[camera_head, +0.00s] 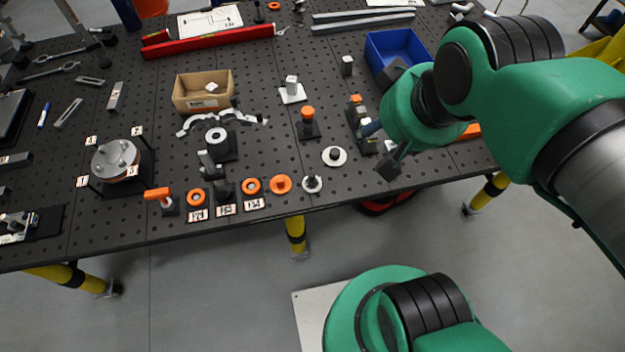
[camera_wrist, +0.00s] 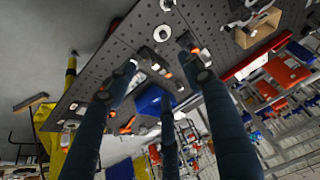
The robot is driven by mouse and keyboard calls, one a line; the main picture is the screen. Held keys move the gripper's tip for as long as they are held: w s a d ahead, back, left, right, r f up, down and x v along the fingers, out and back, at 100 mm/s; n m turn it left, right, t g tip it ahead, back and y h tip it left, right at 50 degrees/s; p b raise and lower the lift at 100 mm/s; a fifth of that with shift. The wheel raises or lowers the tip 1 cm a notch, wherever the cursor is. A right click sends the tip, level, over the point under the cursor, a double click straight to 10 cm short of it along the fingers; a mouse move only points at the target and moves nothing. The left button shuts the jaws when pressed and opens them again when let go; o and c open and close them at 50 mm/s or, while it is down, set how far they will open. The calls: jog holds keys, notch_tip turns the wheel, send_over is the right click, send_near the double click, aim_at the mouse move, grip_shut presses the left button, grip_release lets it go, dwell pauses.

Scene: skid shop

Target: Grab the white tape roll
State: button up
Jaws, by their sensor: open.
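A white ring with a dark centre, which looks like the white tape roll (camera_head: 334,160), lies flat near the front edge of the pegboard table. My gripper (camera_head: 379,140) is open and empty, to the right of this ring and apart from it. In the wrist view my gripper (camera_wrist: 158,66) shows its fingers spread. A white ring (camera_wrist: 161,33) lies beyond the fingertips there; I cannot tell for sure that it is the same one.
A blue bin (camera_head: 408,46) stands at the back right. An orange-topped post (camera_head: 308,118) stands left of my gripper. Orange rings (camera_head: 251,186) line the front edge. A cardboard box (camera_head: 203,92) and a round silver plate (camera_head: 115,158) are farther left.

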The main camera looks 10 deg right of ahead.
dwell(0.3)
jog(key=m+g+p, duration=0.5)
jog(key=g+p, duration=0.1)
jog(key=p, duration=0.2)
send_over(312, 174)
notch_tip(312, 174, down, 22)
jog(key=shift+s+f, duration=0.15)
jog(key=shift+f, duration=0.1)
jog(key=shift+f, duration=4.3)
jog(key=shift+f+b, duration=0.35)
jog(key=shift+f, duration=2.2)
